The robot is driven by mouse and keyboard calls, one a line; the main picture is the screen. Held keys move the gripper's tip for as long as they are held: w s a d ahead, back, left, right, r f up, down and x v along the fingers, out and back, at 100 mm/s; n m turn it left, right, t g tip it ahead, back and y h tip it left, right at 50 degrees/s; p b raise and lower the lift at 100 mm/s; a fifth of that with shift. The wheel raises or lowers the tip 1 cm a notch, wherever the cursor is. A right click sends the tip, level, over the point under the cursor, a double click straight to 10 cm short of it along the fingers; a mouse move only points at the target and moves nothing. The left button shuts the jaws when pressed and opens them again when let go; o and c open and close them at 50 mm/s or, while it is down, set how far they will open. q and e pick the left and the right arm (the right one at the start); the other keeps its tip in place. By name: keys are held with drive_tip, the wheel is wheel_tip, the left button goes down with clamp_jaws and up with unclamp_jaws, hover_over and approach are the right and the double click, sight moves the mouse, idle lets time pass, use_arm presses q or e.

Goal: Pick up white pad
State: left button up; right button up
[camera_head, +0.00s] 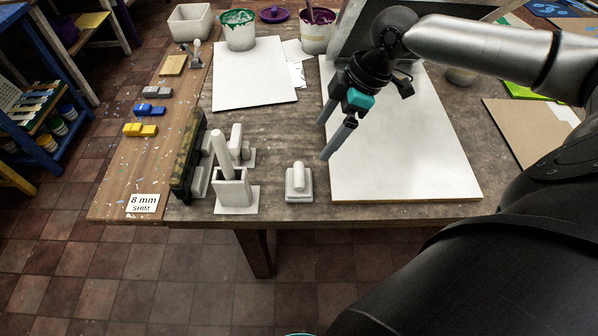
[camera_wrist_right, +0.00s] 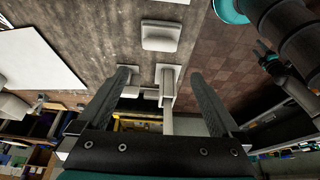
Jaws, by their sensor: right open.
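A small white pad with a rounded top on a square base (camera_head: 298,186) lies near the table's front edge. It also appears in the wrist view (camera_wrist_right: 161,36), beyond the fingertips. My right gripper (camera_head: 324,140) is open and empty, in the air over the left side of a big white board, behind and to the right of the pad. In the wrist view its two fingers (camera_wrist_right: 164,76) stand wide apart, with nothing held.
The big white board (camera_head: 410,150) fills the right of the table. Left of the pad are a white holder with an upright stick (camera_head: 235,190) and other white pieces. A wooden strip (camera_head: 125,180) carries coloured blocks and an "8 mm SHIM" label. Buckets stand at the back.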

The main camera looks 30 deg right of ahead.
drive_tip(key=b, duration=0.1)
approach(299, 173)
drive_tip(key=x, duration=0.5)
drive_tip(key=shift+w+r, duration=0.1)
drive_tip(key=shift+b+x, duration=0.55)
drive_tip(key=shift+x, duration=2.1)
drive_tip(key=shift+c, duration=0.4)
drive_tip(key=c, duration=1)
wheel_tip(299, 173, up, 20)
drive_tip(key=p, duration=0.3)
